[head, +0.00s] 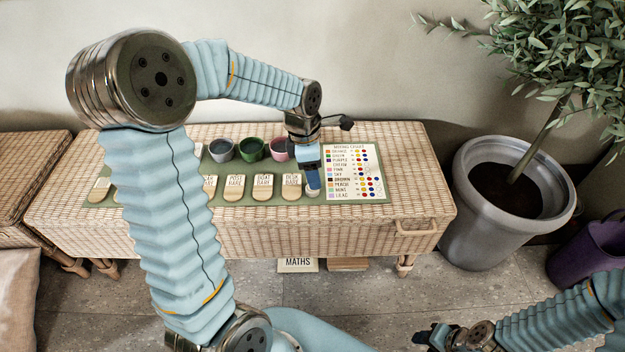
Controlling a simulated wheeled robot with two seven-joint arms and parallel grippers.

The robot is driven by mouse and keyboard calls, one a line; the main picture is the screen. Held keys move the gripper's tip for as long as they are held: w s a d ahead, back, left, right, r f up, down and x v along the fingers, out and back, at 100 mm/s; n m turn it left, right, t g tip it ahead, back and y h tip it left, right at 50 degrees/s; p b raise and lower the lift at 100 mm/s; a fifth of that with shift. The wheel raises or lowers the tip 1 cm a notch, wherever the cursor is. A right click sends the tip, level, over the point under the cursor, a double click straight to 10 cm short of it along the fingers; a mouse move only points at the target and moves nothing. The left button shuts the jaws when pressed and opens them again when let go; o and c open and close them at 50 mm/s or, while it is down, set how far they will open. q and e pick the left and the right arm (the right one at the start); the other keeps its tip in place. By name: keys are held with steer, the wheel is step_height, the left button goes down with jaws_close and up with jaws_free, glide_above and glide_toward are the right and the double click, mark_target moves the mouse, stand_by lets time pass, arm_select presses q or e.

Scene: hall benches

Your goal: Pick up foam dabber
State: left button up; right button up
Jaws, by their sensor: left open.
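My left gripper (311,177) is open and points down at the right end of the row of wooden labels on the green mat (233,195). A small pale, round-ended thing (313,193), probably the foam dabber, shows right at its fingertips. The gripper hides most of it, and I cannot tell whether the fingers touch it. My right gripper (428,337) is low at the bottom right, away from the bench; its jaws are too small and dark to read.
The wicker bench (330,238) carries several paint cups, including a green one (252,149), several wooden labels (263,187) and a mixing chart (354,172). A grey planter (470,220) stands to the right. A MATHS book (298,265) lies below.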

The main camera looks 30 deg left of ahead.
arm_select(q)
jaws_close()
steer(key=shift+r, duration=0.15)
steer(key=shift+r, duration=0.3)
step_height(320, 180, up, 3)
steer(key=shift+f+p, duration=0.2)
steer(key=shift+p, duration=0.1)
steer(key=s+r, duration=0.9)
steer(key=s, duration=0.5)
steer(key=shift+d+r+p, duration=0.2)
steer(key=shift+r+p, duration=0.1)
